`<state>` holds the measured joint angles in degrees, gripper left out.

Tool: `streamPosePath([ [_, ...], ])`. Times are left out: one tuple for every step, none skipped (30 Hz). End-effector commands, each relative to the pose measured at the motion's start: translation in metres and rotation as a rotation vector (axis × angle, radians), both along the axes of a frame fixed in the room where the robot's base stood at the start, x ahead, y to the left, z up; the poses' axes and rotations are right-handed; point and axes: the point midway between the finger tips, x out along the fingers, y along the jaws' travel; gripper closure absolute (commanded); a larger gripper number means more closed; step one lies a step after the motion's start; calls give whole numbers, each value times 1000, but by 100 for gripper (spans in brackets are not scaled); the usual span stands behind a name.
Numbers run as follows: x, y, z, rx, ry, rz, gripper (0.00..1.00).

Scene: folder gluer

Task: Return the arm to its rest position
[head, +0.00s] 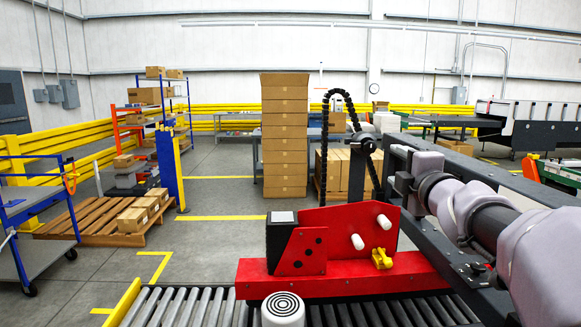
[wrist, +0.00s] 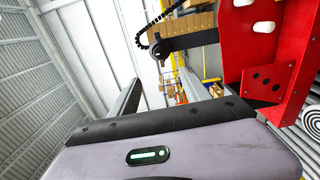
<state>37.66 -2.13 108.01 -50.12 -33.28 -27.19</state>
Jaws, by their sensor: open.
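My arm reaches in from the right edge of the head view, with pale grey-purple covers and dark joints. My gripper (head: 402,172) is at its far end, above and right of the red machine unit (head: 345,230). In the wrist view my gripper (wrist: 172,93) has its two dark fingers apart, with nothing seen between them. The red unit also shows at the upper right of the wrist view (wrist: 285,50). In the head view my gripper looks apart from the unit, though the exact gap cannot be told.
A roller conveyor (head: 190,308) runs along the front, with a round striped-top post (head: 283,310). A dark rail (head: 450,250) runs beside the arm. A tall carton stack (head: 285,135), a wooden pallet (head: 85,222) and yellow barriers (head: 60,140) stand behind. Open floor lies left of the stack.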

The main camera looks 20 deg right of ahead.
Motion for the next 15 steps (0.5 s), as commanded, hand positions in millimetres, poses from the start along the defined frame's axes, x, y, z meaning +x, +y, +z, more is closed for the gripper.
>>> streamPosePath([
  [0,0,0,0,0,0,45],
  [0,1,0,4,-1,-2,45],
  [-2,4,1,33,-6,-11,45],
  [-5,9,-1,83,-11,-28,45],
  [-11,17,-3,162,-19,-56,45],
  [-23,31,-12,321,-26,-108,45],
  [-36,47,-25,476,-25,-157,45],
  [-52,64,-44,643,-14,-209,45],
  [-74,87,-73,848,16,-274,45],
  [-91,106,-94,985,46,-320,45],
  [-107,124,-115,1110,80,-366,45],
  [-129,149,-143,1262,134,-423,45],
  [-146,168,-161,1366,177,-466,45],
  [-162,186,-179,1458,222,-507,45],
  [-184,210,-199,1568,284,-562,45],
])
